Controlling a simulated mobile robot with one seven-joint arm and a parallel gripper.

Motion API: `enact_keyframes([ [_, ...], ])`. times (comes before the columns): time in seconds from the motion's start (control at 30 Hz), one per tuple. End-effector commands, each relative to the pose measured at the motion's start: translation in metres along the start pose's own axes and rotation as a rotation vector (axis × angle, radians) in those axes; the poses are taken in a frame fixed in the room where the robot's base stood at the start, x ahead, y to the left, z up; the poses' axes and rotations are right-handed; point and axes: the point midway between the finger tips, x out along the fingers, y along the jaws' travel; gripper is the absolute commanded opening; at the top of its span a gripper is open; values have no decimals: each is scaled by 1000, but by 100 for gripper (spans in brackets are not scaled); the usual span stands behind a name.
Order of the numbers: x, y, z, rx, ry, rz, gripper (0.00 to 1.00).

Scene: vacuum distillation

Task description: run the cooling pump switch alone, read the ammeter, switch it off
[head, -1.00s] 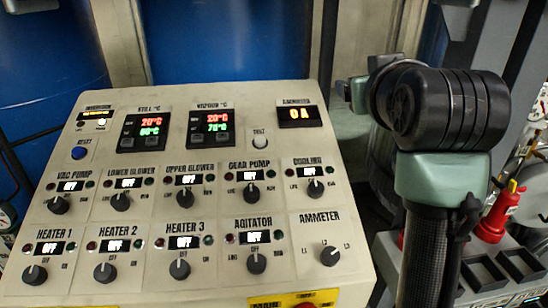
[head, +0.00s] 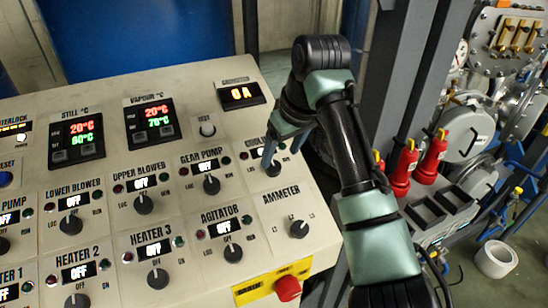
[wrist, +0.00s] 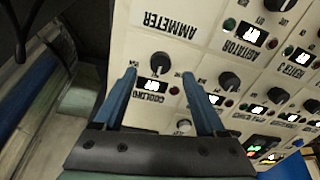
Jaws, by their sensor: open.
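The cooling switch is a black knob (head: 273,168) at the right end of the upper switch row, partly covered by my gripper (head: 272,154) in the head view. In the wrist view my gripper (wrist: 160,76) is open, its two blue fingers on either side of the cooling knob (wrist: 160,62). I cannot tell if they touch it. The small cooling display (wrist: 152,86) is lit between the fingers, its text too blurred to read surely. The ammeter display (head: 240,94) reads 0 A in orange. The ammeter selector knob (head: 299,228) is below the cooling switch.
The gear pump knob (head: 211,185) and agitator knob (head: 233,252) sit close by, with displays reading OFF. A red button (head: 288,288) is at the panel's lower edge. Red plugs (head: 403,168) stand to the right, near metal posts.

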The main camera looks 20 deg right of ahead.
Motion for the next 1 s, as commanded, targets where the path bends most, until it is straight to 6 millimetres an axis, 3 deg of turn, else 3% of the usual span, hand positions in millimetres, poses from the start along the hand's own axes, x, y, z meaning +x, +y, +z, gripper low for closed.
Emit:
enact_keyframes([
  [0.3,48,-1,-1,0,-2,-1,73],
  [0.7,58,-1,0,-1,1,1,73],
  [1.0,57,0,0,-1,1,0,21],
])
